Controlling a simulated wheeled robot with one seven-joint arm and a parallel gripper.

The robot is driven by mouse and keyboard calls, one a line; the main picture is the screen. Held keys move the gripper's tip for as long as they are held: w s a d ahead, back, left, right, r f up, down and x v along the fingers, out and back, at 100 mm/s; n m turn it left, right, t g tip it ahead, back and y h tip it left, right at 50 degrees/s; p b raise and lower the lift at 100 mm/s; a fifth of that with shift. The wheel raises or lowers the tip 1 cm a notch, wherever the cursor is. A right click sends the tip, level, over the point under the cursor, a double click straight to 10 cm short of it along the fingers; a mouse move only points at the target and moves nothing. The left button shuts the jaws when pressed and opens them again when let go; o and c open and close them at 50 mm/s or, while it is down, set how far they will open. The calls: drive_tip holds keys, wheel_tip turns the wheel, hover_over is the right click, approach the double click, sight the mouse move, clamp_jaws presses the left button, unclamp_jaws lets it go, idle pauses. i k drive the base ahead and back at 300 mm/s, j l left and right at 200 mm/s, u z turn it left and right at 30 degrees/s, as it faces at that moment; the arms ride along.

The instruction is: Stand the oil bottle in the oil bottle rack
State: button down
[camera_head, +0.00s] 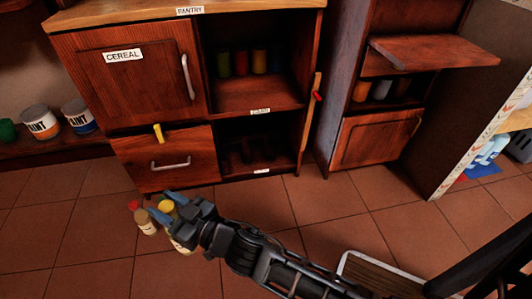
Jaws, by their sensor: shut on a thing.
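My gripper (169,207), with blue fingertips, is shut on a yellow-topped bottle, which I take for the oil bottle (181,246). The yellow top shows between the fingers, and a pale label and yellowish body show below; my gripper hides much of it. It looks roughly upright, in front of the cabinet's lower drawer. A second bottle with a red cap (146,221) is just left of the gripper; I cannot tell whether they touch. Dark upright shapes in the cabinet's low open compartment (262,171) may be the oil bottle rack, but shadow hides the detail.
The pantry cabinet has a closed CEREAL door (123,80), a closed drawer (170,166) and a shelf of several jars (242,62). A wooden panel (310,115) stands at its right edge. Paint cans (40,122) sit at left. Tiled floor (325,205) is clear before the cabinet.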

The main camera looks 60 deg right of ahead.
sight(279, 149)
drive_tip(key=z, duration=0.9)
